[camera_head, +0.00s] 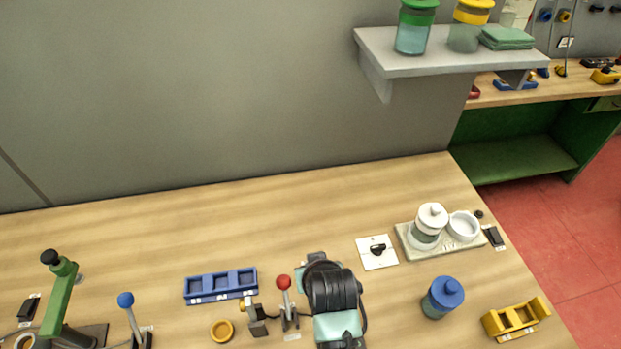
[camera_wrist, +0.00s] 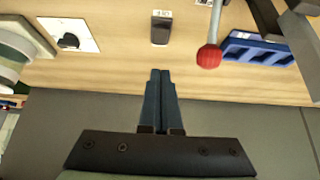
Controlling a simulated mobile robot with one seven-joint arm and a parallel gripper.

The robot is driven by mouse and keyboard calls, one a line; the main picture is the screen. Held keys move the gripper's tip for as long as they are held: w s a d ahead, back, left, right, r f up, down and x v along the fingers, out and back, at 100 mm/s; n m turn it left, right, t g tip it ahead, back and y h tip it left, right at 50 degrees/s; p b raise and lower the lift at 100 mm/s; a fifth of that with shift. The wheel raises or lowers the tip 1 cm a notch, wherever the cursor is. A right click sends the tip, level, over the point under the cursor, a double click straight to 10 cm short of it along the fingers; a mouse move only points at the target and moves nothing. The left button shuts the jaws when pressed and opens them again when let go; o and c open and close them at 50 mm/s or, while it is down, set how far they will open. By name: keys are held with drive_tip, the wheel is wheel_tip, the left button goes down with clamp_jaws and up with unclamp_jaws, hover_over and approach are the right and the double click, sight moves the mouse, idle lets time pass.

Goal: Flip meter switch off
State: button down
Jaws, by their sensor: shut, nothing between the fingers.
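In the wrist view a small dark switch (camera_wrist: 160,28) with a small white label lies on the wooden bench, just beyond my gripper's tips. My gripper (camera_wrist: 160,72) is shut and empty, its two blue-grey fingers together and in line with the switch, with a visible gap in the picture. I cannot read the label or tell the switch's position. In the head view my arm covers this switch and my fingertips. Other dark switches show there, one at the right (camera_head: 493,236) and one at the far left (camera_head: 29,307). I cannot tell which is the meter switch.
A red-ball lever (camera_wrist: 209,57) and a blue tray (camera_wrist: 262,50) are on one side of my gripper. A black knob on a white plate (camera_wrist: 88,36) is on the other. A blue-lidded jar (camera_head: 443,297) and yellow holder (camera_head: 513,318) stand at the right.

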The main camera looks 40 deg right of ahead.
drive_tip(key=x, duration=0.5)
drive_tip(key=shift+f, duration=0.15)
wheel_tip(320, 180, down, 2)
drive_tip(key=shift+s+f+p, duration=0.15)
drive_tip(key=shift+f+p, duration=0.1)
drive_tip(key=shift+p, duration=0.1)
drive_tip(key=shift+s+a+f, duration=0.1)
drive_tip(key=shift+f, duration=0.6)
drive_tip(key=shift+s+f+b, duration=0.15)
drive_tip(key=shift+f+b, duration=0.2)
drive_tip(key=shift+s+a+t+b, duration=0.1)
drive_tip(key=shift+t+b, duration=0.2)
drive_tip(key=shift+t, duration=0.1)
drive_tip(key=shift+w+d+r, duration=0.25)
drive_tip(key=shift+w+d, duration=0.05)
drive_tip(key=shift+w, duration=0.4)
